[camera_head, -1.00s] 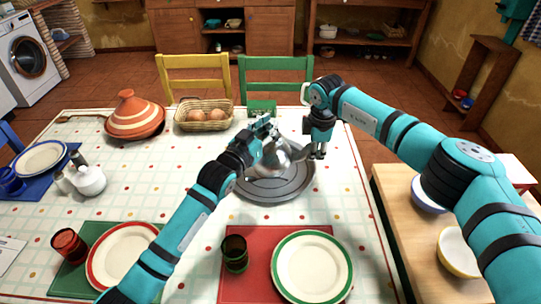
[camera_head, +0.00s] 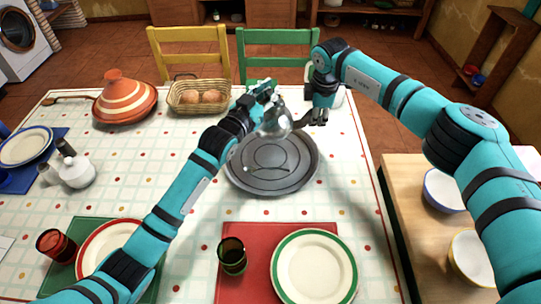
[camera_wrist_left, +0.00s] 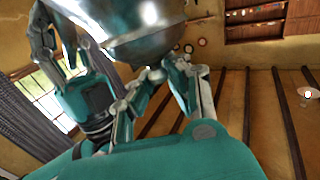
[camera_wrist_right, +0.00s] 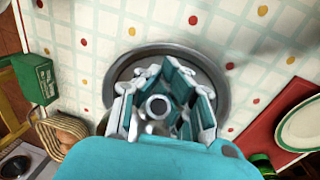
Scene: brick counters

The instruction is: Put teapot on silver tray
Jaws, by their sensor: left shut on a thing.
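My left gripper (camera_head: 264,97) is shut on a shiny silver teapot (camera_head: 277,123), whose spout points right. In the head view the teapot overlaps the far rim of the round silver tray (camera_head: 272,178), apparently held above it. The middle of the tray is bare. In the left wrist view the teapot's rounded body (camera_wrist_left: 150,38) fills the top. My right gripper (camera_head: 312,119) is just right of the spout; whether they touch I cannot tell.
A tagine (camera_head: 125,98) and an egg basket (camera_head: 198,97) stand at the back left, a white pot (camera_head: 77,171) at the left. A green-rimmed plate (camera_head: 313,267) and dark cup (camera_head: 232,256) are in front of the tray. Chairs line the far edge.

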